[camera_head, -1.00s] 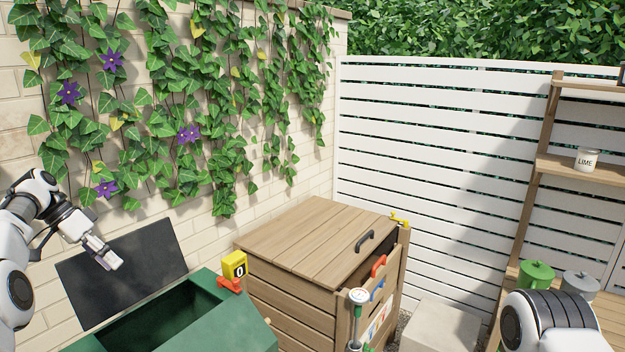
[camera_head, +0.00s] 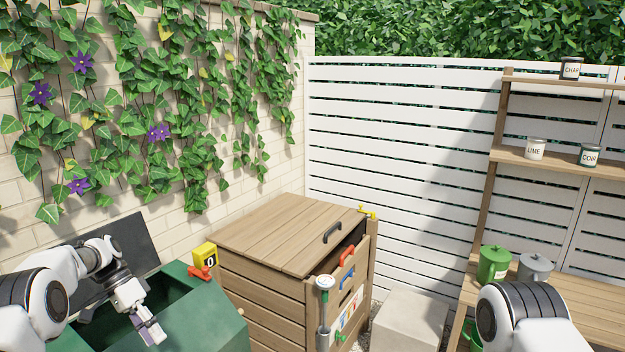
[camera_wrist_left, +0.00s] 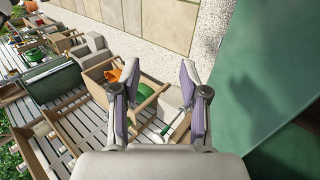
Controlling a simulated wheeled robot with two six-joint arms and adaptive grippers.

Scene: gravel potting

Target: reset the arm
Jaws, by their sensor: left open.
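My left gripper (camera_head: 151,331) is over the front edge of the green bin (camera_head: 205,330) in the head view. In the left wrist view its two purple-padded fingers (camera_wrist_left: 153,85) stand apart with nothing between them. The green side of the bin (camera_wrist_left: 275,60) fills the right of that view. My right arm shows at the lower right of the head view, but its gripper is out of the picture.
A wooden compost box (camera_head: 285,240) with a black handle stands right of the bin. A yellow counter (camera_head: 204,254) sits at the bin's corner. A pale block (camera_head: 408,318) and a shelf with tins (camera_head: 535,148) are further right.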

